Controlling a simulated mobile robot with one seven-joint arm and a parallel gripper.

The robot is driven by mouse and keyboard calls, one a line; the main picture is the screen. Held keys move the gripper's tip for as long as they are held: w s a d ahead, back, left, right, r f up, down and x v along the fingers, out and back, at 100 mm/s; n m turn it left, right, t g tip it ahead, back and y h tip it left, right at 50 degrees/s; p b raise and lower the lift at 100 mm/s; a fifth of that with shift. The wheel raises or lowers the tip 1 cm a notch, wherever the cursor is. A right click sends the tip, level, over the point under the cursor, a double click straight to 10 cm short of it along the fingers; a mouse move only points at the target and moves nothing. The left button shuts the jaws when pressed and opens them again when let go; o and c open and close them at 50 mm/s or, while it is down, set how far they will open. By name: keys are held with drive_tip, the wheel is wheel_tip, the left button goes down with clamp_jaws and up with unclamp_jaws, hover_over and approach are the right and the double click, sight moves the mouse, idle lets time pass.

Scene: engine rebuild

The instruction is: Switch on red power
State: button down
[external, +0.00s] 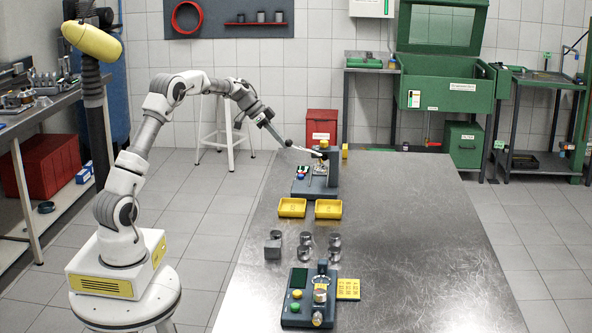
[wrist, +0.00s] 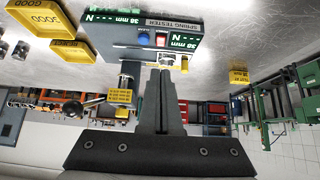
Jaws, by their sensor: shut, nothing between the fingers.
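The red switch (wrist: 161,40) is on the front panel of the spring tester (wrist: 110,34), next to a round blue button (wrist: 143,38). The wrist view shows the tester upside down. In the external view the tester (external: 318,188) stands at the far left part of the table; its switch is too small to make out. My gripper (wrist: 160,72) is shut and empty, its fingers pointing at the panel near the red switch. Whether the fingertips touch anything cannot be told. In the external view my gripper (external: 279,138) is at the upper left of the tester, by its lever.
A ball-ended lever (wrist: 76,108) is left of my fingers in the wrist view. Yellow trays (external: 328,209) and several metal parts (external: 305,246) lie nearer on the table. A second device (external: 296,320) stands at the front. The table's right side (external: 430,240) is clear.

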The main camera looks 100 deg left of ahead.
drive_tip(key=shift+s+r, duration=0.5)
drive_tip(key=shift+s, duration=0.25)
drive_tip(key=shift+s+r, duration=0.5)
drive_tip(key=shift+s, duration=0.2)
drive_tip(key=w+d+r+n+p, duration=0.1)
drive_tip(key=d+r+n+p, duration=0.15)
drive_tip(key=d, duration=0.75)
drive_tip(key=w+d+r+n+g+p, duration=0.1)
drive_tip(key=d+r+n+p, duration=0.2)
drive_tip(key=d, duration=0.6)
drive_tip(key=w+d+r+n+p, duration=0.15)
drive_tip(key=d+n, duration=0.35)
drive_tip(key=d, duration=0.5)
drive_tip(key=s+d+r+m, duration=0.2)
drive_tip(key=s+d+m, duration=0.15)
drive_tip(key=d, duration=0.45)
drive_tip(key=s+d+r+m, duration=0.2)
drive_tip(key=s+d+m, duration=0.15)
drive_tip(key=d, duration=0.45)
drive_tip(key=s+d+m+g+p, duration=0.1)
drive_tip(key=s+d+m+p, duration=0.15)
drive_tip(key=s+d, duration=0.55)
wheel_tip(320, 180, down, 17)
drive_tip(key=s+a+m+b, duration=0.1)
drive_tip(key=b, duration=1.5)
drive_tip(key=shift+s+a+r+b, duration=0.2)
drive_tip(key=shift+s+b, duration=0.05)
drive_tip(key=shift+b, duration=0.05)
